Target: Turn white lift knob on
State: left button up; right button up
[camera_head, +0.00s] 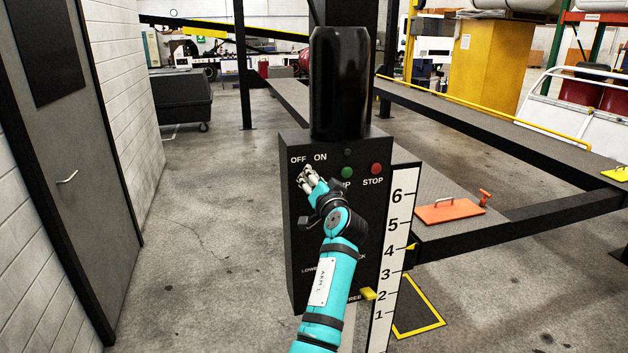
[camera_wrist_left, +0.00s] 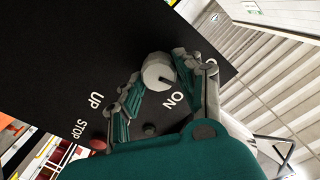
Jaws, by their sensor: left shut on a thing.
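The white lift knob (camera_wrist_left: 157,71) is a round light knob on the black control box (camera_head: 340,260), seen in the left wrist view. A dark line on its face points toward the side with the ON lettering (camera_wrist_left: 175,98); I cannot tell the exact setting. My left gripper (camera_wrist_left: 155,82) has its fingers around the knob, one on each side, and is shut on it. In the head view my left gripper (camera_head: 311,181) is just below the OFF and ON labels and hides most of the knob. My right gripper is not in view.
A green button (camera_head: 347,172) and a red STOP button (camera_head: 376,168) sit right of my gripper. A black post (camera_head: 340,80) rises behind the box. A numbered scale (camera_head: 390,270) stands at its right. A wall and door (camera_head: 70,150) are at left; open floor lies between.

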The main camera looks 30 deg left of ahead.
pick_arm(q)
jog(key=shift+w+m+p, duration=0.1)
jog(key=shift+m+p, duration=1.35)
jog(key=shift+m, duration=2.75)
jog(key=shift+f, duration=0.1)
jog(key=o, duration=1.1)
jog(key=shift+o, duration=0.2)
jog(key=shift+d, duration=0.1)
